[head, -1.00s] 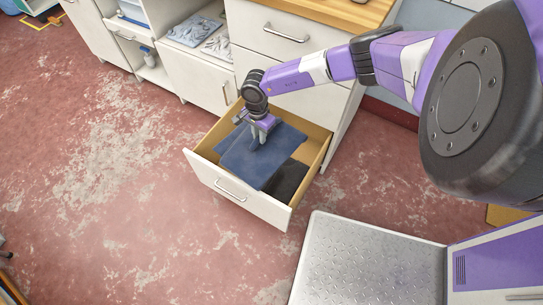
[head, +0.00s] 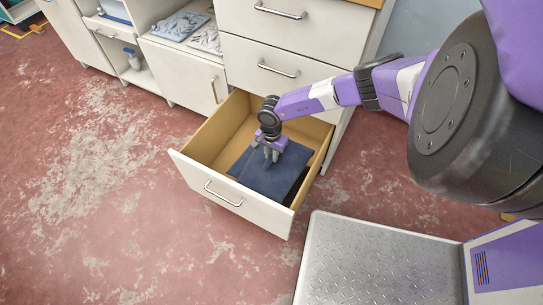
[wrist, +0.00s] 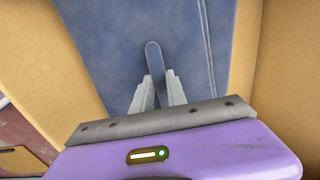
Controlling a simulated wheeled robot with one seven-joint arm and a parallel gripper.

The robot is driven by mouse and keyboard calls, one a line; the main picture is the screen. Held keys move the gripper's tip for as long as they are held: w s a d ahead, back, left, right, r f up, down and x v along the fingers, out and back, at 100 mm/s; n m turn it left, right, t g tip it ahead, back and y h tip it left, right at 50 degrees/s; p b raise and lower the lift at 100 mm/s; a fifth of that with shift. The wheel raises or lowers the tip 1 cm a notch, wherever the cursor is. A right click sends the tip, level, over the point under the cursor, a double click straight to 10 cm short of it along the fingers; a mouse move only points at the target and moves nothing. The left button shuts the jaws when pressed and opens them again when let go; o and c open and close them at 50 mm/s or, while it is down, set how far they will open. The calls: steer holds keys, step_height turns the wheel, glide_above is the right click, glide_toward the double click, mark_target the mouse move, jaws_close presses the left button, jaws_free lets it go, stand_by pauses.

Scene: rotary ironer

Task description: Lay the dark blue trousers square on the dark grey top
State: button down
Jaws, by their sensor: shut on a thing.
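The dark blue trousers (head: 288,172), a folded flat piece, are inside the open drawer. My gripper (head: 270,157) points down and is shut on them near the middle of the visible cloth. In the wrist view the fingers (wrist: 154,88) pinch a raised fold of the trousers (wrist: 180,25), and a seam runs along their right side. Only a dark sliver of the dark grey top (head: 298,188) shows at the right edge of the trousers. The rest is hidden beneath them, so I cannot tell how square the two lie.
The open drawer (head: 232,199) has pale wooden inner walls close around the cloth and a white front with a handle. Bare drawer floor shows at the left and back. Closed drawers (head: 275,40) rise behind. Folded cloths (head: 180,24) lie on a shelf at upper left.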

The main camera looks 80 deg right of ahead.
steer(key=shift+d+r+p, duration=0.1)
steer(key=shift+r+p, duration=0.1)
steer(key=shift+p, duration=0.25)
steer(key=shift+d+h+p, duration=0.1)
steer(key=shift+h+p, duration=0.2)
steer(key=shift+p, duration=0.05)
steer(key=shift+d+f, duration=0.15)
steer(key=shift+s+f+b, duration=0.1)
steer(key=shift+f+b, duration=2.95)
steer(key=shift+f, duration=1.65)
steer(key=shift+f, duration=0.25)
steer(key=c, duration=1.3)
jaws_free()
steer(key=shift+o, duration=0.2)
steer(key=shift+a+r+p, duration=0.15)
steer(key=shift+r+p, duration=1)
steer(key=shift+r, duration=0.8)
steer(key=shift+a+r+p, duration=0.15)
steer(key=shift+r+p, duration=0.95)
steer(key=shift+r, duration=0.85)
